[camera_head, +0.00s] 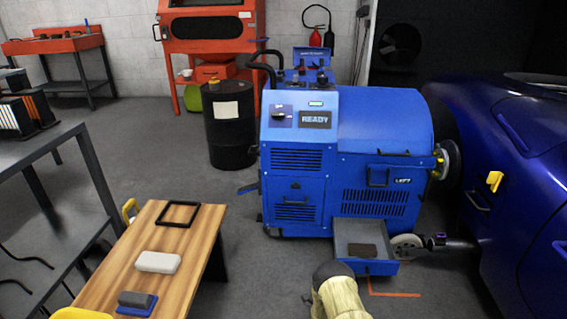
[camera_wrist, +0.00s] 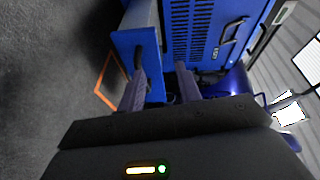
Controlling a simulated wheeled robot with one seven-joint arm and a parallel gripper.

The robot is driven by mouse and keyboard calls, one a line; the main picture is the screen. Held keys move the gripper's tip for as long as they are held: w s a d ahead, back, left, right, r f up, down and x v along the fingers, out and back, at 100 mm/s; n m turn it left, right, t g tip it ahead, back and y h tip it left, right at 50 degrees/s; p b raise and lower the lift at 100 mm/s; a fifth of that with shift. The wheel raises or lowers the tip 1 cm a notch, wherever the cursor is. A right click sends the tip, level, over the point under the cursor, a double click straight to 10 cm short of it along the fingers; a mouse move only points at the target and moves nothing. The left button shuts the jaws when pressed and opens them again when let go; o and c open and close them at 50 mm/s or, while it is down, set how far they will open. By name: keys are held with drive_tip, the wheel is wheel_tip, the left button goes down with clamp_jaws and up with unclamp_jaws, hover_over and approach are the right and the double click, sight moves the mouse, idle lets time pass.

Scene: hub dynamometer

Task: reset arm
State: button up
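In the wrist view my gripper (camera_wrist: 160,90) is open. Its two grey fingers stand apart with nothing held between them. Ahead of the fingers is the blue drawer (camera_wrist: 124,50) of the machine, with a dark handle-like part close to the left finger; I cannot tell whether they touch. In the head view a beige and black part of my arm rises at the bottom centre. I cannot clearly make out the gripper's fingers there.
The blue dynamometer (camera_head: 377,125) shows READY. Its lower drawer (camera_head: 377,267) is open with a dark block (camera_head: 362,250) inside. A blue car (camera_head: 535,180) stands right. A wooden table (camera_head: 185,275) at lower left carries a black frame (camera_head: 178,214) and a white block (camera_head: 158,262).

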drive_tip(key=w+a+r+n+g+y+p, duration=0.1)
drive_tip(key=w+r+n+y, duration=0.1)
drive_tip(key=r, duration=0.5)
drive_tip(key=w+a+r+n+g+y+p, duration=0.1)
drive_tip(key=w+r+n+g, duration=0.15)
drive_tip(key=r, duration=0.35)
drive_tip(key=s+a+r+n+g+y+p, duration=0.1)
drive_tip(key=s+r+n, duration=0.2)
drive_tip(key=r, duration=0.3)
drive_tip(key=s+a+r+n+g+y+p, duration=0.1)
drive_tip(key=s+r+n+y, duration=0.15)
drive_tip(key=r, duration=0.45)
drive_tip(key=s+r+n+g+p, duration=0.2)
drive_tip(key=s+r+n+g, duration=0.15)
drive_tip(key=s+r, duration=0.45)
drive_tip(key=s+r+n+g+p, duration=0.15)
drive_tip(key=s+r+n, duration=0.25)
drive_tip(key=s, duration=0.9)
drive_tip(key=s+r+n+g+p, duration=0.1)
drive_tip(key=s+r+n+g, duration=0.25)
drive_tip(key=s+r, duration=0.45)
wheel_tip(320, 180, up, 36)
drive_tip(key=s+p, duration=0.2)
drive_tip(key=p, duration=3.6)
drive_tip(key=shift+a+r+t, duration=0.2)
drive_tip(key=shift+a+t, duration=0.1)
drive_tip(key=shift+t, duration=0.1)
drive_tip(key=shift+f+y, duration=0.1)
drive_tip(key=shift+y, duration=0.15)
